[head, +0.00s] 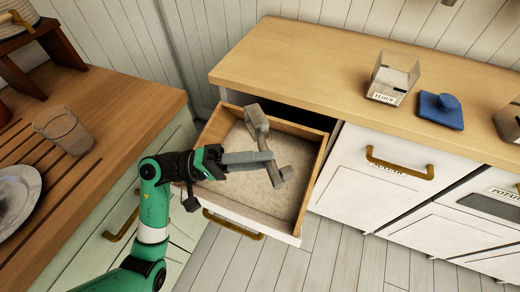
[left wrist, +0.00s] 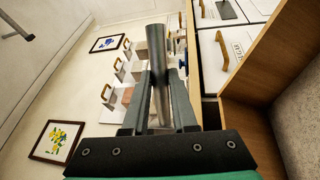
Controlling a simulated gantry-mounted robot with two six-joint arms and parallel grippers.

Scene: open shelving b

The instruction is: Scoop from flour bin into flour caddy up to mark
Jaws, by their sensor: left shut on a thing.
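The flour bin (head: 313,190) is an open wooden drawer with a white front, filled with pale flour (head: 238,140). My left gripper (head: 268,160) is over the drawer, shut on a grey metal scoop (head: 256,122). The left wrist view shows the scoop's grey rod-like part (left wrist: 160,72) between the fingers. Whether the scoop touches the flour or carries any, I cannot tell. The flour caddy (head: 392,78) is a clear, open-topped box with a FLOUR label, upright on the wooden counter. Its mark and inside level are too small to read. My right gripper is not in view.
Another container (head: 508,122) is at the right edge. A glass (head: 64,130) and plate (head: 17,195) sit on the left counter. The counter left of the caddy is clear.

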